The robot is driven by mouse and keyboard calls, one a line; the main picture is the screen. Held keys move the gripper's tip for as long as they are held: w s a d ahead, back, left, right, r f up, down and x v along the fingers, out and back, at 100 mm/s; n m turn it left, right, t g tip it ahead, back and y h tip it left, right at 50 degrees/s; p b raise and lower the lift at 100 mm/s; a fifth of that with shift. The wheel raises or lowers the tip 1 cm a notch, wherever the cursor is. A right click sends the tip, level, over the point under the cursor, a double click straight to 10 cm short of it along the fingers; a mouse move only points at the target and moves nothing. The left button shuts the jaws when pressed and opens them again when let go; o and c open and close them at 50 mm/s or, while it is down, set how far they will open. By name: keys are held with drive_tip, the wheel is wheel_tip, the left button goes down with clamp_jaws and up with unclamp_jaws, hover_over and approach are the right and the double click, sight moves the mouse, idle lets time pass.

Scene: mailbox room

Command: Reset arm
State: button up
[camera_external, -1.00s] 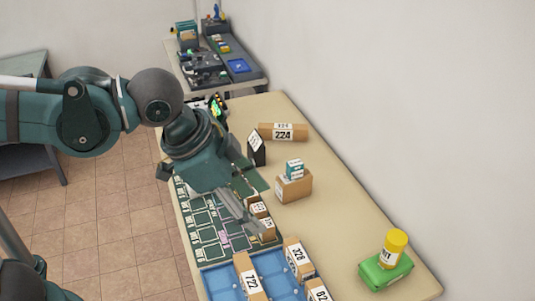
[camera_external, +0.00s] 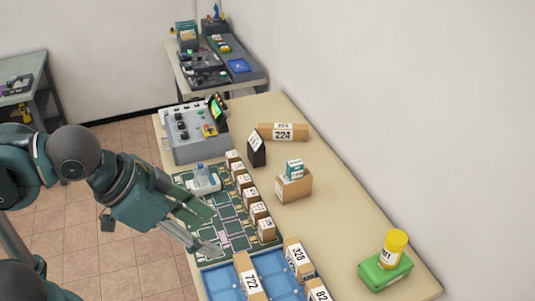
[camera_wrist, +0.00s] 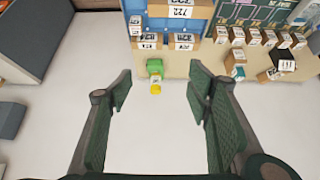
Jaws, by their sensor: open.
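My gripper (camera_external: 212,230) is at the left side of the long table in the external view, over the left edge of the green marked mat (camera_external: 236,242). In the wrist view my gripper (camera_wrist: 160,90) shows two fingers spread wide apart with nothing between them. A row of small numbered boxes (camera_external: 250,197) stands along the right side of the mat, apart from the fingers. Through the gap the wrist view shows the green box with a yellow-lidded container (camera_wrist: 155,76) far beyond the fingertips.
A blue tray (camera_external: 225,284) with boxes labelled 722 (camera_external: 249,275) and 326 (camera_external: 298,258) is at the table's near end. A grey control panel (camera_external: 190,135) stands at the far end. Box 224 (camera_external: 283,132) and the green box (camera_external: 385,271) sit near the wall. Floor left of the table is clear.

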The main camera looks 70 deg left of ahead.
wheel_tip(320, 180, down, 10)
drive_tip(key=b, duration=0.9)
drive_tip(key=shift+r+b, duration=0.15)
drive_tip(key=shift+b, duration=0.25)
idle(0.8)
